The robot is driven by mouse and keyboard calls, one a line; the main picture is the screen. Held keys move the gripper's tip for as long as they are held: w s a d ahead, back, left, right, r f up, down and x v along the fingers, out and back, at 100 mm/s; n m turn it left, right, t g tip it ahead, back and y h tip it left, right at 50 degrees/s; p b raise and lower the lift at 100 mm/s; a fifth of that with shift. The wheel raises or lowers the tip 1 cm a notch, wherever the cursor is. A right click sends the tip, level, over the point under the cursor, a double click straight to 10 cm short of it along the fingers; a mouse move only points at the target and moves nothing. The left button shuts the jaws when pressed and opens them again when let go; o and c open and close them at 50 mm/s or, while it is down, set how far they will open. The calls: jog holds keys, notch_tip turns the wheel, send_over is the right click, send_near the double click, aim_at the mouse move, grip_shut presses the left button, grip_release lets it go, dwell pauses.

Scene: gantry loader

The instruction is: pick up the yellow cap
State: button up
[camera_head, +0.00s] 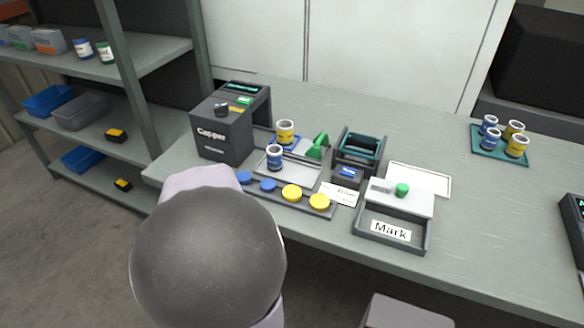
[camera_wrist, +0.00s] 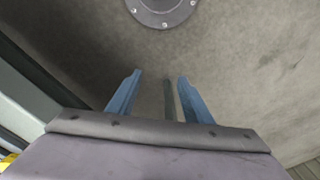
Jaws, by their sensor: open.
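Two yellow caps lie in a row on the dark strip at the table's front edge in the head view: one yellow cap (camera_head: 292,193) and, right of it, another yellow cap (camera_head: 319,202). Two blue caps, one (camera_head: 244,177) and another (camera_head: 268,185), lie to their left in the same row. My gripper (camera_wrist: 159,77) shows in the wrist view with its two blue fingers apart and nothing between them. It points at bare floor, away from the caps. In the head view my arm hides the gripper.
The dark Capper machine (camera_head: 222,130) stands behind the row. A yellow-labelled can (camera_head: 285,132) and a blue-labelled can (camera_head: 274,157) stand near it. A teal tray (camera_head: 489,150) holds several cans.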

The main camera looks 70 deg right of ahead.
jog(key=s+d+r+m+h+p, duration=0.2)
jog(key=s+d+r+m+p, duration=0.4)
jog(key=d+r+p, duration=0.6)
jog(key=h+b, duration=0.2)
jog(key=b, duration=0.2)
send_near(292, 192)
jog(key=shift+d+f+m+t, duration=0.15)
jog(key=shift+d+f+t, duration=0.1)
jog(key=shift+f, duration=0.45)
jog(key=shift+d+f+m+t, duration=0.15)
jog(key=shift+d+f, duration=0.1)
jog(key=shift+f, duration=0.5)
jog(key=shift+f, duration=0.1)
jog(key=shift+d+f, duration=0.15)
jog(key=shift+f, duration=0.15)
jog(key=shift+x, duration=2.15)
jog(key=shift+s+d, duration=0.1)
jog(key=shift+s, duration=0.05)
jog(key=shift+c, duration=0.7)
jog(key=c, duration=0.7)
